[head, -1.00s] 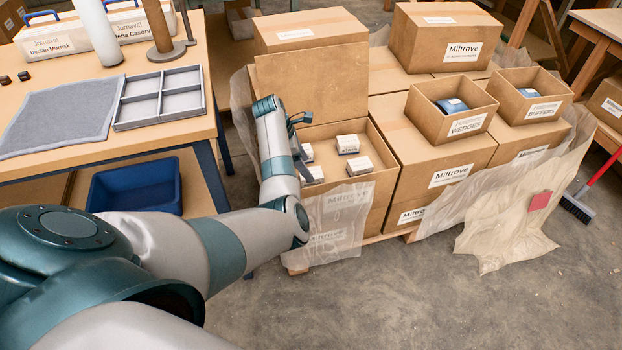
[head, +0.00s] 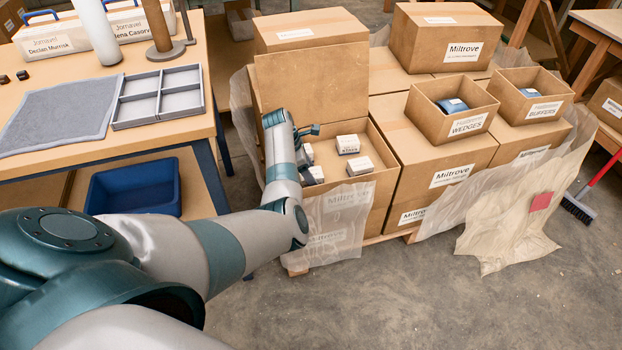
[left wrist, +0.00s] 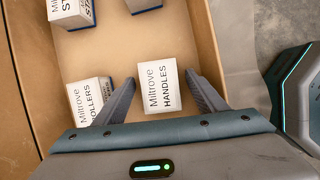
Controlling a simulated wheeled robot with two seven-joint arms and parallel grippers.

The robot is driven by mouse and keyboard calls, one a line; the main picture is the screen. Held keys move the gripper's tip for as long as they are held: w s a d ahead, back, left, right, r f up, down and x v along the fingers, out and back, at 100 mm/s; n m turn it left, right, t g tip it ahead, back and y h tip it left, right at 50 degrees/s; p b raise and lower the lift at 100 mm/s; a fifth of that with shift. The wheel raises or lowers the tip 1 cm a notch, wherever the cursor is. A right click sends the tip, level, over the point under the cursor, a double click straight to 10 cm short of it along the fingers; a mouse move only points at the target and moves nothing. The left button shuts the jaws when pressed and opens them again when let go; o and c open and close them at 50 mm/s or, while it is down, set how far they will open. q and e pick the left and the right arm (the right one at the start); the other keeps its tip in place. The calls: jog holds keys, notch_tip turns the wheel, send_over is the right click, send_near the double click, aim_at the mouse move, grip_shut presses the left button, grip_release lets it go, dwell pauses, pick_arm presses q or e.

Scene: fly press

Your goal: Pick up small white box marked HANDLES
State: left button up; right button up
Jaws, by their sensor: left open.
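The small white box marked HANDLES (left wrist: 160,87) stands in an open brown carton (head: 372,205) and shows in the left wrist view. My left gripper (left wrist: 163,82) is open, its two fingers on either side of this box, with a small gap visible at the right. I cannot tell whether the left finger touches it. In the head view my left gripper (head: 309,131) is over the carton's left part, and my arm hides part of the inside. I cannot tell there which small box is HANDLES. My right gripper is not in view.
A box marked ROLLERS (left wrist: 88,100) stands close left of the left finger. Other small white boxes (head: 348,144) share the carton. The raised flap (head: 312,88) stands behind, and the WEDGES carton (head: 452,108) is at right. A table with a grey divided tray (head: 160,97) is at left.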

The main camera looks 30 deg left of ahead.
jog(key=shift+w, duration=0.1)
pick_arm(q)
jog(key=c, duration=1.4)
jog(key=shift+o, duration=0.2)
jog(key=shift+r, duration=0.1)
